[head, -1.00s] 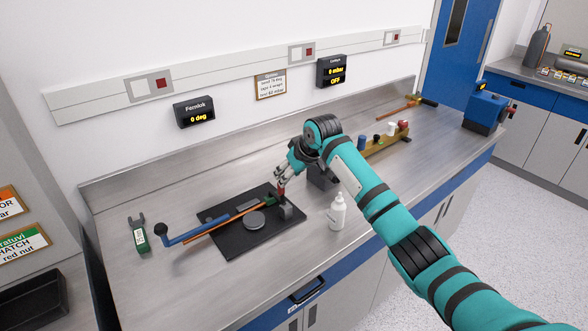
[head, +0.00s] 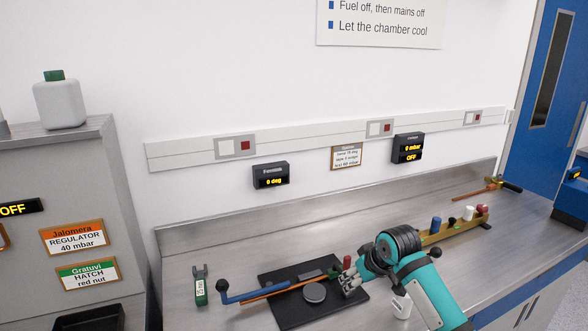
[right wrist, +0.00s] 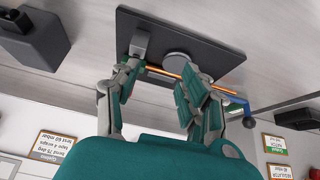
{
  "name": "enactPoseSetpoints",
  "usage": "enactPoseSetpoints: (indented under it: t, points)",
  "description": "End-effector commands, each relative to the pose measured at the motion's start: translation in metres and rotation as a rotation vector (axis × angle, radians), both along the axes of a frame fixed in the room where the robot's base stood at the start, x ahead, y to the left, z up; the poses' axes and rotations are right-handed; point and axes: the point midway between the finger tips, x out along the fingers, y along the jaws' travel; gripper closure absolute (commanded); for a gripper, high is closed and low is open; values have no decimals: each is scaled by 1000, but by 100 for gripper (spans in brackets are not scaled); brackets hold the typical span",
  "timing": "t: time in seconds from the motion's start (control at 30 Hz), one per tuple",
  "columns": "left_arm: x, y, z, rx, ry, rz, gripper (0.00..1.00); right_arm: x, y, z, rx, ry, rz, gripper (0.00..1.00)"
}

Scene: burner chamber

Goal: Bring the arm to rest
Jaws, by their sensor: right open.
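My right arm, teal with black bands, comes in from the lower right in the head view. Its gripper (head: 349,284) hangs over the right end of a black plate (head: 290,317) on the steel bench, close to a small red-topped piece (head: 347,262). In the right wrist view the gripper (right wrist: 160,72) has its fingers spread, with nothing held between them. The orange rod (right wrist: 162,73) on the plate shows beyond the fingers, and whether they touch anything is unclear. My left gripper does not show.
A blue handle (head: 240,298) and a grey disc (head: 315,292) are at the plate. A green-tagged tool (head: 200,290) lies left. A white bottle (head: 401,306) stands beside my arm. A brass rack (head: 450,232) with coloured caps is behind. The bench's back left is clear.

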Motion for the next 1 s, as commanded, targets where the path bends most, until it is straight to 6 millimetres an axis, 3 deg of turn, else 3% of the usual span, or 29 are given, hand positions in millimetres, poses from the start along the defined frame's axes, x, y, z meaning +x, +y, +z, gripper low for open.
enactPoseSetpoints:
  t: [0.03, 0.1, 0.2, 0.33, 0.43, 0.6, 1.0]
  points:
    - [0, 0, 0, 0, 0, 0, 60, -27, 11, -32, 1, 26, 15, 56]
    - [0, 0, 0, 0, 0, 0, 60, -64, 20, -64, -2, 45, 21, 56]
    - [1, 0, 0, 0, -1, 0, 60, -121, 27, -100, -4, 73, 16, 56]
    - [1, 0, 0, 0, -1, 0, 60, -196, 28, -131, -7, 105, -15, 56]
    - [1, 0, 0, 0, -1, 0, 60, -248, 23, -141, -15, 128, -51, 56]
    - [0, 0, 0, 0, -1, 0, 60, -308, 12, -144, -31, 154, -105, 56]
    - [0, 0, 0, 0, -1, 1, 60, -394, -13, -131, -78, 200, -203, 56]
